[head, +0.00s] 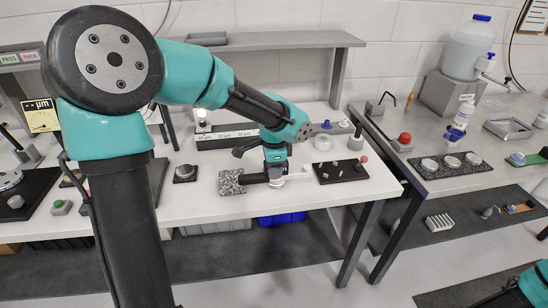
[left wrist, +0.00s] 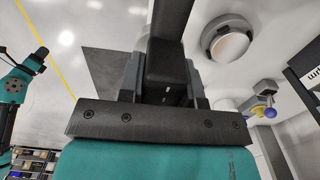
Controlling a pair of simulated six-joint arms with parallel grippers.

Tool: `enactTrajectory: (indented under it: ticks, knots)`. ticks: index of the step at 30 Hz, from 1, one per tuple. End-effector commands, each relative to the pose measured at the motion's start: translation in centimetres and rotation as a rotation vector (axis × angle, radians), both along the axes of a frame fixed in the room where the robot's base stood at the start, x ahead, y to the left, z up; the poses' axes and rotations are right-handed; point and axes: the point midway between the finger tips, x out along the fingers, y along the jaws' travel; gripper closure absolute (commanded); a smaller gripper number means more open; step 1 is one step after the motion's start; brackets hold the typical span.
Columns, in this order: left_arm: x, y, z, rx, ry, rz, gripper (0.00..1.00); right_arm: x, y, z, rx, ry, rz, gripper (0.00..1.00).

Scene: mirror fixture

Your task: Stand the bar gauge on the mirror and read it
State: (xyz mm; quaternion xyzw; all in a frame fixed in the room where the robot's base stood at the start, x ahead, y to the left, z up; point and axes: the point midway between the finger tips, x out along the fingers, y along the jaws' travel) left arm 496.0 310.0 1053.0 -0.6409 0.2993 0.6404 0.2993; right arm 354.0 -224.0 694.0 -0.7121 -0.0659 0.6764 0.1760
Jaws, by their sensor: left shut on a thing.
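My left gripper (head: 275,180) is low over the white bench and shut on a dark bar-shaped thing, which looks like the bar gauge (head: 254,179). The dark bar also shows between the fingers in the left wrist view (left wrist: 168,65). In the head view it lies roughly level, its left end by the speckled plate (head: 231,183). A pale round piece shows partly under the gripper; I cannot tell whether it is the mirror. A round disc in a grey ring (left wrist: 228,42) sits beside the gripper in the left wrist view. The gauge's reading face is not visible. My right gripper is not in view.
A small dark round-topped block (head: 185,174) stands left. A raised grey shelf (head: 285,41) spans the back. The bench's front strip is clear.

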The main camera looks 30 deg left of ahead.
Motion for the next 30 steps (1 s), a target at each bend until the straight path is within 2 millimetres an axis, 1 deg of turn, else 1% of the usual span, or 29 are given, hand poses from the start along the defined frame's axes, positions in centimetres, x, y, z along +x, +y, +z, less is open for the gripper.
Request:
enactTrajectory:
  ticks: [1, 3, 12, 16, 18, 21, 30]
  knots:
    - [1.0, 0.6, -0.2, 0.000, 0.000, 0.005, 1.00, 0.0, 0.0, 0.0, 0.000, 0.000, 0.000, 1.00]
    - [2.2, 1.4, -0.3, 0.001, -0.001, 0.004, 1.00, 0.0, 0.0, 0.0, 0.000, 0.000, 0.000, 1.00]
    - [7.4, 4.6, -0.9, 0.001, -0.001, 0.003, 1.00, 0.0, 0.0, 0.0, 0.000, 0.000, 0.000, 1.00]
    - [9.4, 5.9, -1.1, 0.000, 0.000, 0.003, 1.00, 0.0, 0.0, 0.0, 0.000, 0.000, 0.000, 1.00]
    - [10.0, 6.3, -1.1, 0.001, -0.001, 0.002, 1.00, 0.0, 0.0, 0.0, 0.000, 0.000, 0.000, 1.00]
    - [10.5, 6.5, -1.1, 0.001, -0.001, 0.001, 1.00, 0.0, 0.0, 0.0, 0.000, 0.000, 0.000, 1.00]
    - [10.5, 6.6, -1.1, 0.001, -0.001, 0.001, 1.00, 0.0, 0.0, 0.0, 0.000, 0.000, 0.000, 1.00]
